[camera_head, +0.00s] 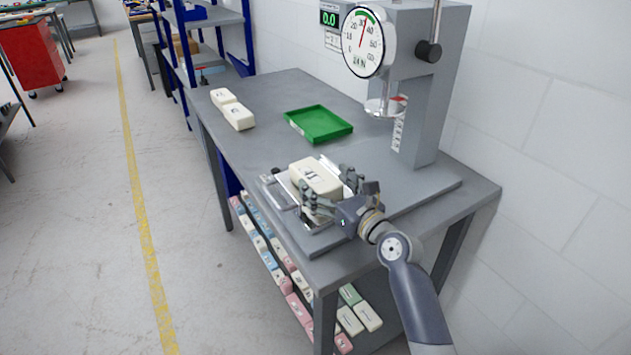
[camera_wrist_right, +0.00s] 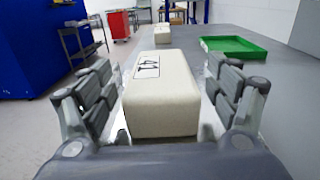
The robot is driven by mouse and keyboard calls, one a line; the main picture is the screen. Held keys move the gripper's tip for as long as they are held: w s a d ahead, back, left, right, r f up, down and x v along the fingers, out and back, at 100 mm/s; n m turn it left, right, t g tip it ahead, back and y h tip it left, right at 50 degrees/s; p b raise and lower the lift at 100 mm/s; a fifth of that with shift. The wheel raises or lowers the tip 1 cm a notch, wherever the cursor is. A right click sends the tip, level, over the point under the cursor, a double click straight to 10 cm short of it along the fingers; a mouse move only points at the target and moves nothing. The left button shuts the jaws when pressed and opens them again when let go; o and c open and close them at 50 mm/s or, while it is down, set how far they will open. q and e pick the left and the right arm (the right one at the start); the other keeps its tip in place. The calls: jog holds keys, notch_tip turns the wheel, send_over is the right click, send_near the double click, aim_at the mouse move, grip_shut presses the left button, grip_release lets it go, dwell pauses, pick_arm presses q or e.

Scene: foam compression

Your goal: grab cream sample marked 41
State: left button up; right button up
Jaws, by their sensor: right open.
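The cream sample marked 41 (camera_head: 316,176) is a cream block that sits on a metal fixture (camera_head: 281,190) near the front of the grey table. In the right wrist view the cream sample (camera_wrist_right: 162,98) shows its label 41 on top. My right gripper (camera_head: 332,190) is open, with its fingers on either side of the block. In the right wrist view gaps show between both fingers (camera_wrist_right: 160,98) and the block's sides. My left gripper is not in view.
Two more cream blocks (camera_head: 238,117) lie at the table's far left. A green tray (camera_head: 318,124) lies behind the fixture. A press with a dial gauge (camera_head: 362,42) stands at the right. Several coloured blocks (camera_head: 268,240) fill the shelf below.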

jog(key=shift+x, duration=1.45)
jog(key=shift+f, duration=0.1)
jog(key=shift+d, duration=0.1)
jog(key=shift+c, duration=0.6)
jog(key=c, duration=0.8)
jog(key=shift+o, duration=0.2)
